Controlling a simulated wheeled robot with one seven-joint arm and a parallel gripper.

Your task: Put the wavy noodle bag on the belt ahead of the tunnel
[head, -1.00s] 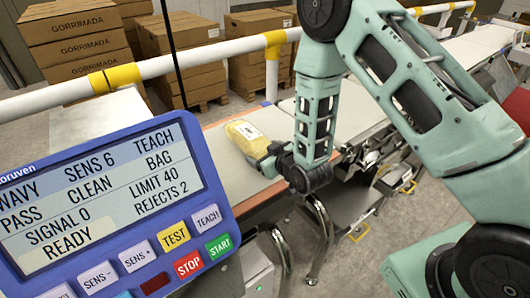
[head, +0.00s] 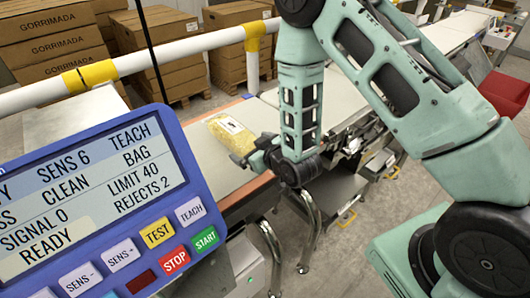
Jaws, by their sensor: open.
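The wavy noodle bag (head: 230,133) is a yellow bag with a white label. It lies on the pale belt (head: 213,178), to the right of the blue control panel. My gripper (head: 250,160) is open at the near right end of the bag, low over the belt. The arm link hides part of the gripper, and I cannot tell whether a finger touches the bag. The tunnel is not clearly seen; the blue panel (head: 110,200) may hide it. Its screen reads READY, SENS 6, CLEAN, BAG, LIMIT 40 and REJECTS 2.
A white rail with yellow joints (head: 165,58) runs behind the belt. Stacked cardboard boxes (head: 55,40) stand on the floor beyond. Another pale belt section (head: 345,95) continues to the right.

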